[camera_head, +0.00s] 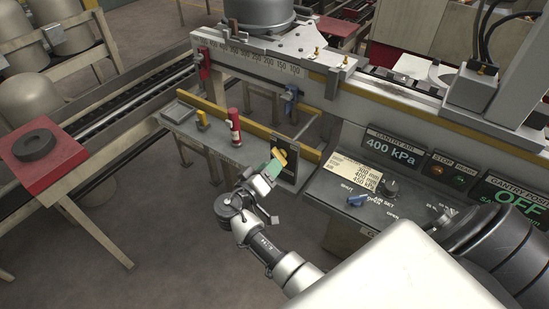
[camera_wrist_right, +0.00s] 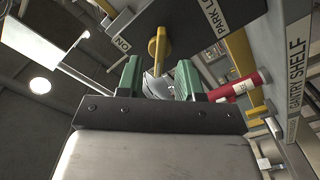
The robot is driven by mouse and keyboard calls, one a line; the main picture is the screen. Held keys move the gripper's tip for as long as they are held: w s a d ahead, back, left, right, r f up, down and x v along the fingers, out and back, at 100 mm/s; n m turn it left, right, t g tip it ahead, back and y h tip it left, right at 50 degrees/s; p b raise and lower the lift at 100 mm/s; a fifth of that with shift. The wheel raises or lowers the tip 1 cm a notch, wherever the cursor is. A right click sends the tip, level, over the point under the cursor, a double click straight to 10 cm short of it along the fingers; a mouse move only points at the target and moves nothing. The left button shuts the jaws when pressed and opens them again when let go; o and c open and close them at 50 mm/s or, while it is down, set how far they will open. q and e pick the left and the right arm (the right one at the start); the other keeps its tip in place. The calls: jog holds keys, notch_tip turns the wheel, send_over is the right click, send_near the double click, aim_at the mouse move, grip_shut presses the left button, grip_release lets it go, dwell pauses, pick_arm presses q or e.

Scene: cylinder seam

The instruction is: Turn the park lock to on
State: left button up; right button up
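The park lock is a dark panel (camera_wrist_right: 185,14) with a yellow lever (camera_wrist_right: 157,48), labelled "PARK LOCK" and, to the left of the lever, "ON". In the head view the yellow lever (camera_head: 281,154) shows at the front of the gantry shelf, partly behind my gripper. My right gripper (camera_head: 268,170) has green fingertips close to the lever. In the right wrist view my right gripper (camera_wrist_right: 158,80) is open, with a clear gap between its fingers; the lever lies just beyond and between the tips. I cannot tell whether they touch it. My left gripper is not in view.
A red cylinder (camera_head: 234,127) stands on the gantry shelf (camera_head: 215,143), left of the lever, and shows close by in the wrist view (camera_wrist_right: 240,86). A control console (camera_head: 335,185) with a blue knob (camera_head: 357,200) stands right of the gripper. Open floor (camera_head: 165,235) lies to the left.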

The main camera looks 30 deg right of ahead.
jog(key=shift+x, duration=1.55)
grip_shut()
